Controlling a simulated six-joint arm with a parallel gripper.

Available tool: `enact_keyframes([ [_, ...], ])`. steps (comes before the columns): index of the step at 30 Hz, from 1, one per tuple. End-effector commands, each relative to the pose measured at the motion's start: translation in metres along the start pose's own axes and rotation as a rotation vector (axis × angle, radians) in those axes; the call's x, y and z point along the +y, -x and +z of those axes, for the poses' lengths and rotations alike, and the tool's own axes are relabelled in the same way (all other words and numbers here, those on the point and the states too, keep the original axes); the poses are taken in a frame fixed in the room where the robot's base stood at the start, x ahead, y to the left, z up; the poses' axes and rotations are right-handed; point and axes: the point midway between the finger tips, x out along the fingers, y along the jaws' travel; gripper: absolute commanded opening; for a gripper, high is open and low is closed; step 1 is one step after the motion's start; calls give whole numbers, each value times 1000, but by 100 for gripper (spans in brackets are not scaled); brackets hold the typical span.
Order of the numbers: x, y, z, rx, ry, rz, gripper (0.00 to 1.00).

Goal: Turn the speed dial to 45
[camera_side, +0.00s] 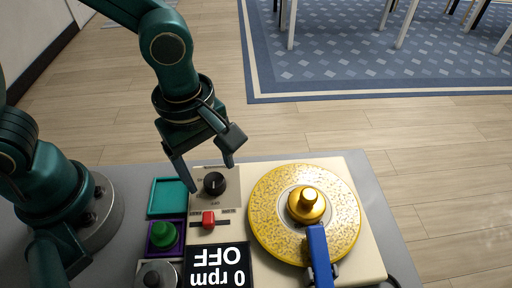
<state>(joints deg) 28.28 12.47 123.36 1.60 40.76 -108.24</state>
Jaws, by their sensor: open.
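The speed dial (214,183) is a round black knob on a beige panel (232,180), left of the turntable. Its pointer and scale marks are too small to read. A display (218,266) below it, upside down in the picture, reads 0 rpm and OFF. My gripper (211,178) is open and empty, pointing down at the dial. One finger shows left of the dial and the other above and right of it. I cannot tell whether either finger touches the dial.
A red switch (208,219) sits just below the dial. A golden platter (262,214) with a gold knob (307,204) and a blue arm (319,256) lies to the right. A teal tray (153,210), a green button (163,234) and a grey knob (157,275) stand left.

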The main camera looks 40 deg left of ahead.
Motion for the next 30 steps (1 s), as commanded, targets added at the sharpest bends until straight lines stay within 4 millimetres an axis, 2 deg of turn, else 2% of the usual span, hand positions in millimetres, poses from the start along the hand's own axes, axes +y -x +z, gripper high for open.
enact_keyframes([
  [6, 0, -18, 0, 1, 1, -1, 76],
  [14, 0, -19, 0, 0, 0, 0, 76],
  [20, 0, -19, 0, 0, 0, 1, 3],
  [21, 0, -19, 0, 0, 0, 1, 0],
  [30, 0, -19, 0, -2, -35, 1, 0],
])
